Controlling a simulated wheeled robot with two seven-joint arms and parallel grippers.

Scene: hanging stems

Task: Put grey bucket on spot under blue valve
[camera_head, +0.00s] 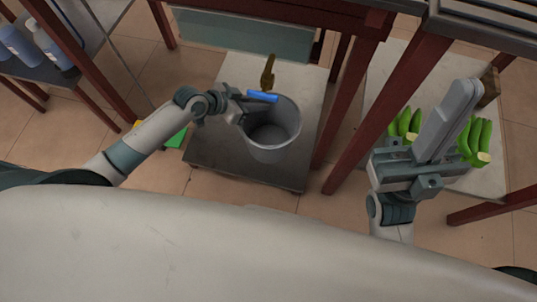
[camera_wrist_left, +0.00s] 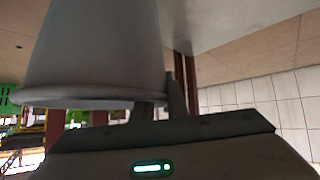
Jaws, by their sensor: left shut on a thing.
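The grey bucket (camera_head: 272,140) is upright over the low platform (camera_head: 215,155), with its open top facing my head camera. I cannot tell whether its base touches the platform. The blue valve (camera_head: 263,96) with its brass tap (camera_head: 268,72) is at the bucket's far rim in the head view. My left gripper (camera_head: 237,108) is shut on the bucket's left rim. In the left wrist view the bucket (camera_wrist_left: 95,50) fills the upper left, with the fingers (camera_wrist_left: 160,107) at its rim. The spot under the valve is hidden. My right gripper (camera_head: 462,92) looks shut and empty.
Dark red posts (camera_head: 385,100) stand right of the platform. Blue bottles (camera_head: 52,45) stand on a shelf at the upper left. A green object (camera_head: 177,138) lies left of the platform.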

